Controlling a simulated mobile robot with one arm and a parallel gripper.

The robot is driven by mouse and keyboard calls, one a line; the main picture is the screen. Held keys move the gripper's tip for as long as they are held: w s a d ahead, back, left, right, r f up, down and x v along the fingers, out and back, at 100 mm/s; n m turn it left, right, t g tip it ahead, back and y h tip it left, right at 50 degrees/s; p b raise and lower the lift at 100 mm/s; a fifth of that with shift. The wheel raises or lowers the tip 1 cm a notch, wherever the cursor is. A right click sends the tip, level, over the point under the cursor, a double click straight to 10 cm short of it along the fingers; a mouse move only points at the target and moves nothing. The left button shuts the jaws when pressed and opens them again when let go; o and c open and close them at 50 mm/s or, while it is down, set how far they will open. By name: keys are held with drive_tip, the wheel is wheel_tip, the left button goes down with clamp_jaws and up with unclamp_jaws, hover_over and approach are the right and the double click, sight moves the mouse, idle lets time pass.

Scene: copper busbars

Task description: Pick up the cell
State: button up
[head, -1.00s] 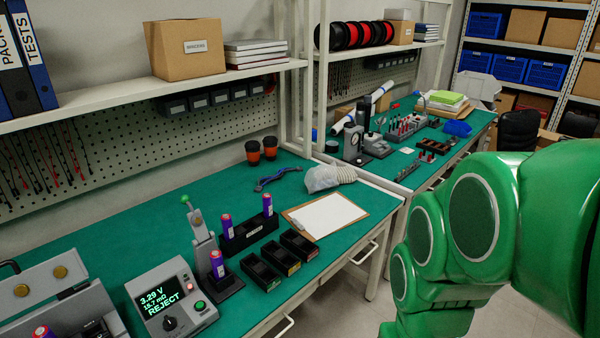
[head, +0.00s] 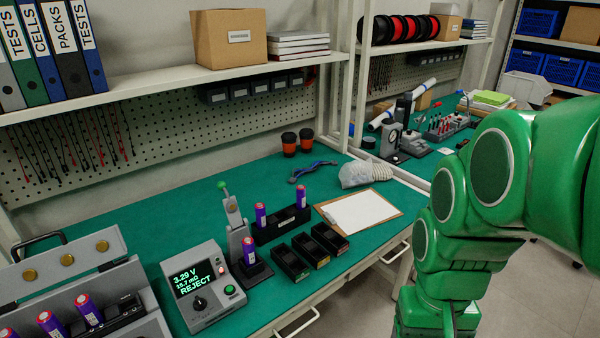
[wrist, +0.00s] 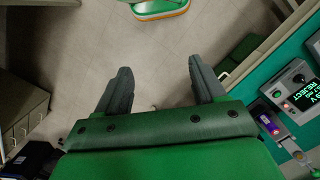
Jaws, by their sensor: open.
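A purple cell with a pink top (head: 249,250) stands upright in the small lever fixture (head: 257,272) beside the tester (head: 204,287), whose screen reads 3.29 V and REJECT. This cell also shows in the wrist view (wrist: 268,124), at the right. Two similar cells (head: 261,215) (head: 301,197) stand in a black rack (head: 272,232). Several more cells (head: 88,309) sit in the grey unit at lower left. My gripper (wrist: 160,70) is open and empty in the wrist view, above the floor beside the bench and apart from the cells. The head view does not show its fingers.
Three black bins (head: 307,250) stand right of the fixture. A clipboard (head: 361,211) lies behind them. The grey unit (head: 70,262) takes up the bench's left end. A shelf (head: 170,86) with a cardboard box hangs above. Green bench top (head: 165,225) behind the tester is clear.

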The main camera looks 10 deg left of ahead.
drive_tip(key=w+a, duration=0.5)
drive_tip(key=w, duration=1)
drive_tip(key=n+t, duration=0.1)
drive_tip(key=t, duration=0.1)
hover_over(247, 240)
drive_tip(key=d, duration=0.1)
wheel_tip(247, 240, down, 16)
drive_tip(key=shift+s+f, duration=0.1)
drive_tip(key=shift+a+f, duration=0.3)
drive_tip(key=shift+f, duration=0.05)
wheel_tip(247, 240, down, 2)
drive_tip(key=shift+f, duration=0.1)
drive_tip(key=shift+a+f, duration=0.15)
drive_tip(key=shift+f, duration=2.45)
clamp_jaws()
drive_tip(key=shift+r, duration=0.1)
